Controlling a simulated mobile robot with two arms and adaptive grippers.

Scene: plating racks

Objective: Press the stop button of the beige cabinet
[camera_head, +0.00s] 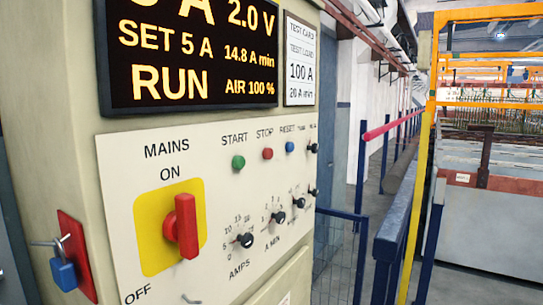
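The beige cabinet (70,130) fills the left half of the head view, its front facing me at an angle. On its pale control panel (215,170) the red stop button (267,154) sits under the label STOP. The green start button (238,162) is to its left and the blue reset button (290,146) to its right. The dark display (190,50) above reads SET 5 A, 2.0 V, 14.8 A min, RUN and AIR 100 %. The red mains switch handle (182,226) stands upright on a yellow plate, toward ON. Neither gripper is in view.
Black knobs (245,240) sit below the buttons. A blue padlock (64,273) hangs from a red plate at the cabinet's left side. Blue railings (398,220) and a yellow post (412,210) stand to the right, with a grey tank (490,225) beyond.

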